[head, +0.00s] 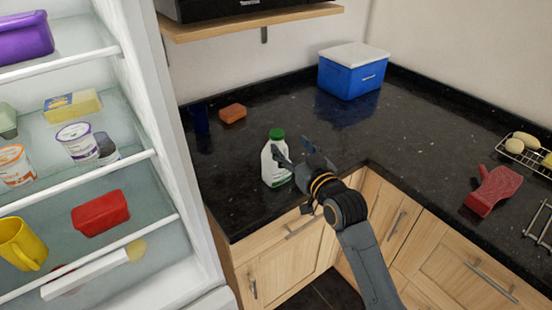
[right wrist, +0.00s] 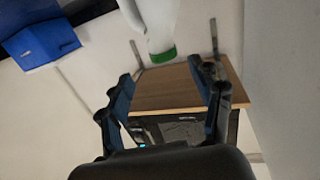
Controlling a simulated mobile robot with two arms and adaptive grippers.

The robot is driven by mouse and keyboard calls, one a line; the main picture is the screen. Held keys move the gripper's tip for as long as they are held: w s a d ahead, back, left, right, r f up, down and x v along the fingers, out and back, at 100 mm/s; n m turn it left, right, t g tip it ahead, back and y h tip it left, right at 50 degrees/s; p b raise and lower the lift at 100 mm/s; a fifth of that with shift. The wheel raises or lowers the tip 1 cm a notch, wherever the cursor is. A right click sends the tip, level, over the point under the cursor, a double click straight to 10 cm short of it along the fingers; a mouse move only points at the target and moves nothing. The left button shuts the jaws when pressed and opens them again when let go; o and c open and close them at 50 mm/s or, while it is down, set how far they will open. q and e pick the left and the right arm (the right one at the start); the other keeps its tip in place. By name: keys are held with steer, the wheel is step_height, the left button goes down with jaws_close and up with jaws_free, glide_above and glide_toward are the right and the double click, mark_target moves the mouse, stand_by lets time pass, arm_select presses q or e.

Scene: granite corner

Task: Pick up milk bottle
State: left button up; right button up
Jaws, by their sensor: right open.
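The milk bottle (head: 275,160) is white with a green cap and a green label. It stands upright on the black granite counter (head: 240,205) near its front left edge. In the right wrist view the bottle (right wrist: 158,22) shows upside down at the top, beyond the fingertips. My right gripper (head: 292,150) is open and empty, just to the right of the bottle in the head view, its fingers pointing at it. In the right wrist view the open fingers (right wrist: 165,88) stand apart with nothing between them up close. My left gripper is not in view.
An open fridge (head: 140,120) with food on its shelves stands at the left. A red oven mitt (head: 490,188) lies at the right. A wooden shelf (head: 250,22) hangs above.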

mark_target(280, 138)
steer(key=shift+x, duration=0.75)
steer(key=shift+w+a+f, duration=0.1)
steer(key=shift+w, duration=0.25)
steer(key=shift+p+x, duration=0.55)
steer(key=shift+x, duration=0.25)
steer(key=x, duration=0.3)
steer(key=shift+a+p, duration=0.35)
steer(key=shift+w, duration=0.25)
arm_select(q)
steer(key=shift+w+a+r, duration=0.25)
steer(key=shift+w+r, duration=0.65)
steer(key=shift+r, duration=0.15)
arm_select(e)
jaws_close()
